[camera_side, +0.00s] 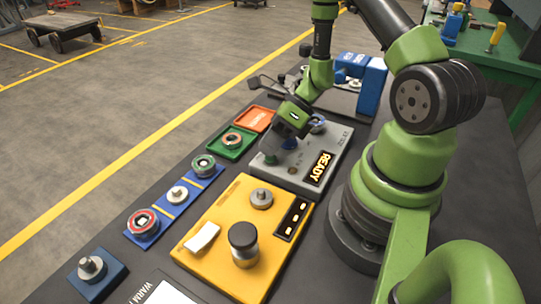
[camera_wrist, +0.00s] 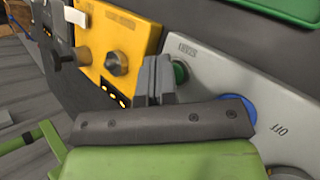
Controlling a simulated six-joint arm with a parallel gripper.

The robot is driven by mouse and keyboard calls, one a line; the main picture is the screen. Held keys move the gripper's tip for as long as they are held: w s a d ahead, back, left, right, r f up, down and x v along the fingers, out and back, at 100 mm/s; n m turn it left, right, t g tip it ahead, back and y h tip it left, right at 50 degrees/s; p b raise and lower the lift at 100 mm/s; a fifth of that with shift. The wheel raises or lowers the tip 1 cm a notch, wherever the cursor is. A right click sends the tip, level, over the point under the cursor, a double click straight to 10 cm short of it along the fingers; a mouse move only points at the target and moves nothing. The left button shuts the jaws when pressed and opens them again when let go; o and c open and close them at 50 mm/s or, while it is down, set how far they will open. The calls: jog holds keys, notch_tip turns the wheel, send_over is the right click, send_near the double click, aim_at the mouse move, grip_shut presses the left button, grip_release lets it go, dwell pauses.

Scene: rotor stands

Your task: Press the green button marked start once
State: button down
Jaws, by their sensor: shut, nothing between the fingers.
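The grey control box (camera_side: 318,160) has a lit display (camera_side: 318,168) reading READY. Its green button (camera_side: 270,158) is partly hidden by my gripper in the side view. In the wrist view the green button (camera_wrist: 180,73) shows just right of my fingertips, with small lettering above it that is hard to read. My gripper (camera_wrist: 158,75) is shut and empty, pointing at the box close beside the green button. It also shows over the box in the side view (camera_side: 281,143). I cannot tell whether the fingertips touch the button or the box.
A blue round part (camera_wrist: 238,106) sits on the box near the marking OFF. A yellow unit (camera_side: 225,230) with knobs stands in front of it. Green (camera_side: 225,150) and orange (camera_side: 255,119) trays and a blue strip (camera_side: 160,222) with round parts lie to the left.

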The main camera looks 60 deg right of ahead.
jog(key=shift+f, duration=0.45)
jog(key=shift+s+r, duration=0.1)
jog(key=shift+r, duration=0.55)
jog(key=shift+r, duration=2.55)
jog(key=shift+a+r+n, duration=0.15)
jog(key=shift+r+n, duration=0.25)
jog(key=s+a+r+n+t+h, duration=0.1)
jog(key=s+a+r+n+h, duration=0.1)
jog(key=r+n, duration=0.4)
jog(key=s+a+r+n+t+h, duration=0.1)
jog(key=s+a+r+n+h, duration=0.1)
jog(key=s+r+n, duration=0.2)
jog(key=s+a+r+n+t+h, duration=0.1)
jog(key=s+a+r+n+h, duration=0.1)
jog(key=r+n, duration=0.8)
jog(key=s+a+n, duration=0.1)
jog(key=n, duration=0.6)
jog(key=shift+s, duration=0.35)
